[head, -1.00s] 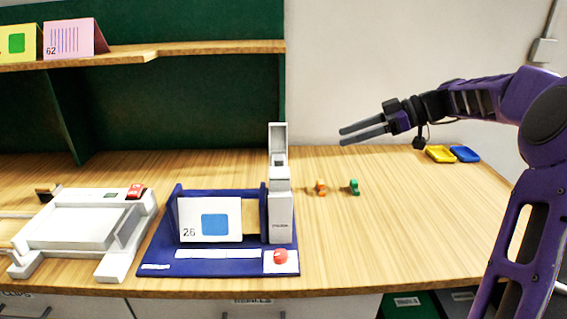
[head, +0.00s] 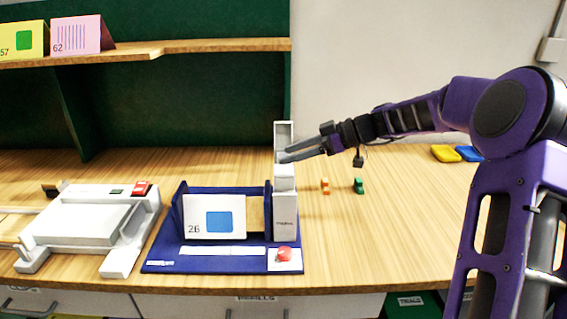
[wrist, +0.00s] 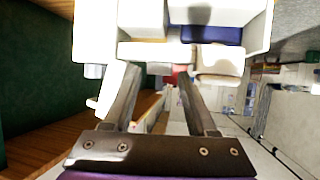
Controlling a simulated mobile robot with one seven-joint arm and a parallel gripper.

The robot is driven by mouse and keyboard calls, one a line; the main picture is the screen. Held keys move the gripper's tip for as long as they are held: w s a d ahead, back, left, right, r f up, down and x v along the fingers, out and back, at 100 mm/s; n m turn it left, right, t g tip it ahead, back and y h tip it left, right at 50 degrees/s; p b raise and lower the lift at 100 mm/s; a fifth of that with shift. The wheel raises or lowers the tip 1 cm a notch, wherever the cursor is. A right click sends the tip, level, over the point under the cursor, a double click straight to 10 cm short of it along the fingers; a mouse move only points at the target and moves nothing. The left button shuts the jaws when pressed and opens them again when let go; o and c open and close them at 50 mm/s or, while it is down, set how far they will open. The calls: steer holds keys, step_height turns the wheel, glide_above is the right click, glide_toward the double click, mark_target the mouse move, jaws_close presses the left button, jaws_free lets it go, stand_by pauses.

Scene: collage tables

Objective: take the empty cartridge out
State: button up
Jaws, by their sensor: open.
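A white upright tower (head: 286,216) stands at the right end of a dark blue machine base (head: 200,265), with an open-fronted upper part. It also shows large and close in the wrist view (wrist: 93,35). I cannot make out an empty cartridge for certain; anything inside the tower is partly hidden. My gripper (head: 284,155) is at the tower's upper part, fingers pointing left, open. In the wrist view the gripper (wrist: 160,75) has its two fingers apart, tips close to the white housing, with a pale block (wrist: 218,62) near the right fingertip. Contact is unclear.
A card marked 26 (head: 217,216) and a red button (head: 283,254) are on the base. Small orange (head: 325,186) and green (head: 358,186) pieces stand to the right. Yellow (head: 446,153) and blue (head: 468,153) trays lie behind. A white device (head: 85,225) is left. The right tabletop is mostly clear.

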steer(key=shift+w+a+f, duration=0.1)
steer(key=shift+a+f, duration=0.2)
steer(key=shift+a, duration=0.2)
jaws_close()
